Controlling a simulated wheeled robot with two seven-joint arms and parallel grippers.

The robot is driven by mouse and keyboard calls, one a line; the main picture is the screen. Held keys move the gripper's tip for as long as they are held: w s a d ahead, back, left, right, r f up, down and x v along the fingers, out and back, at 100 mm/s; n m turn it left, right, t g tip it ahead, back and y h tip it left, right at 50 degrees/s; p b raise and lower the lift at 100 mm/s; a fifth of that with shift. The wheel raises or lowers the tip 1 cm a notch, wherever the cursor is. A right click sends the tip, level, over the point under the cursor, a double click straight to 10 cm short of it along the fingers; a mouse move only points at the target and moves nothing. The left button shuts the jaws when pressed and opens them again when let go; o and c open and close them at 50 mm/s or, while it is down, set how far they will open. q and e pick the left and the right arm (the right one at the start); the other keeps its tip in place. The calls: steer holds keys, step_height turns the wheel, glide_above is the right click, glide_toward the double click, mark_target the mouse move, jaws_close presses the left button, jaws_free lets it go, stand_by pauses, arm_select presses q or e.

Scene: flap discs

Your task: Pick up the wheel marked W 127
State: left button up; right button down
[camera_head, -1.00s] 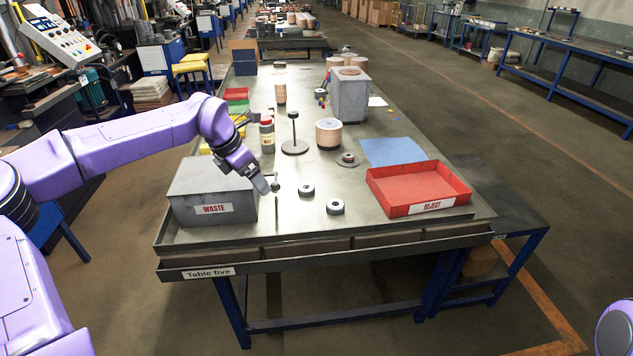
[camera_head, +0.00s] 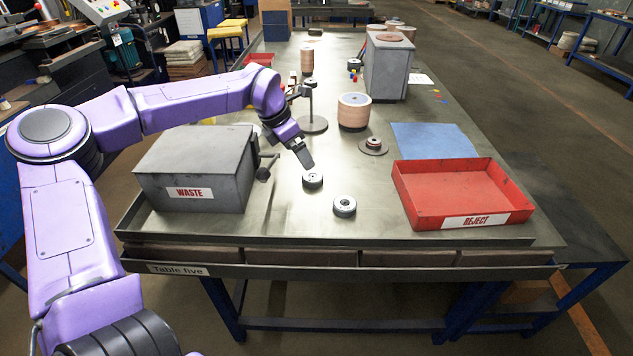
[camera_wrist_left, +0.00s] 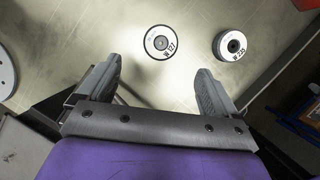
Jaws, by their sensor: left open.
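My left gripper (camera_head: 305,159) is open and empty, just above and beyond the W 127 wheel. Its spread fingers (camera_wrist_left: 158,77) show below the wheel in the wrist view. My right gripper is out of view.
A grey WASTE box (camera_head: 195,165) stands left and a red REJECT tray (camera_head: 462,195) right. Behind are a post stand (camera_head: 313,124), a disc stack (camera_head: 354,111), a small disc on a base (camera_head: 373,146) and a blue sheet (camera_head: 433,140). The table front is clear.

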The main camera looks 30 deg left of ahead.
mark_target(312, 176)
arm_select(q)
steer(key=p+x, duration=0.2)
steer(key=x, duration=0.7)
steer(key=shift+w+d+f, duration=0.1)
steer(key=shift+d+f, duration=0.05)
steer(key=shift+f, duration=0.25)
steer(key=c, duration=1.1)
steer(key=shift+c, duration=0.6)
steer(key=shift+r, duration=0.15)
